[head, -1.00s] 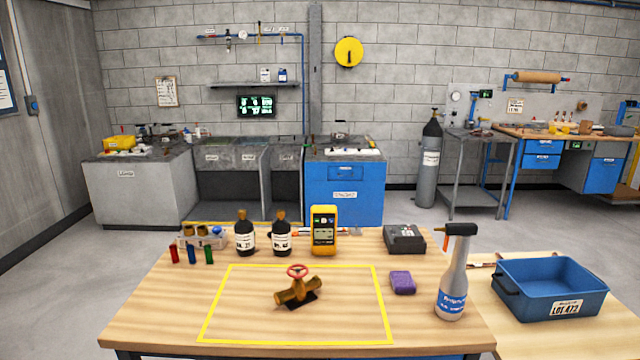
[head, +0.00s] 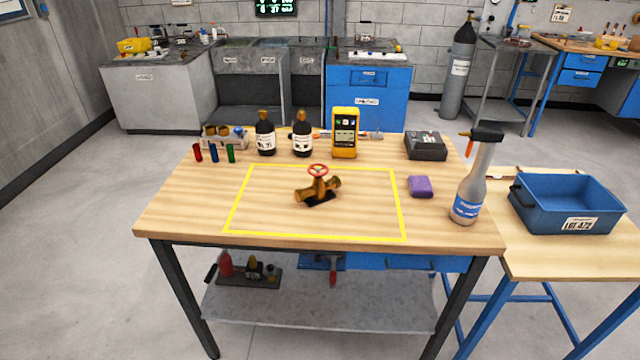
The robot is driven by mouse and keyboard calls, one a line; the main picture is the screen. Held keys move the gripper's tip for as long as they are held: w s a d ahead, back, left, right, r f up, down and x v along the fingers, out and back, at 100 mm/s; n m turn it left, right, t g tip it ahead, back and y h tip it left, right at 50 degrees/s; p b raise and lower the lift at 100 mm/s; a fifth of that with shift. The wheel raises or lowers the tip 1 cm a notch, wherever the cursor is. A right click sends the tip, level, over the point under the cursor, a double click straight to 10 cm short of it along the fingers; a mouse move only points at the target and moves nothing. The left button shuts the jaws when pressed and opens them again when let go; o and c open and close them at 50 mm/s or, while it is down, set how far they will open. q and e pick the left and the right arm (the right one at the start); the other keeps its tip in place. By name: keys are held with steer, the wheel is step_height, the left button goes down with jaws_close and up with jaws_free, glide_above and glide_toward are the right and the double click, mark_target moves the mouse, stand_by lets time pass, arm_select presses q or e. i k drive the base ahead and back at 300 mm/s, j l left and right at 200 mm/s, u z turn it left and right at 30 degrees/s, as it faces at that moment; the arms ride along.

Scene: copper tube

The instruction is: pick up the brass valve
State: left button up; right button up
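The brass valve (head: 318,188) stands on a small dark patch near the middle of the wooden table, inside a yellow outlined rectangle (head: 233,204). It has a golden-brown body with a pipe end at each side and a red round handwheel (head: 318,170) on top. Nothing touches or covers it. Neither of my grippers shows in the head view.
Behind the valve stand dark bottles (head: 265,135), a yellow meter (head: 344,133) and small coloured vials (head: 213,153). To its right are a purple block (head: 421,187), a spray bottle (head: 470,180) and a grey device (head: 425,146). A blue bin (head: 567,203) sits on the right-hand table.

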mark_target(319, 191)
steer(key=i+j+z, duration=0.35)
steer(key=i+j, duration=0.15)
steer(key=j, duration=0.25)
steer(key=i+j+z, duration=0.2)
steer(key=j, duration=0.25)
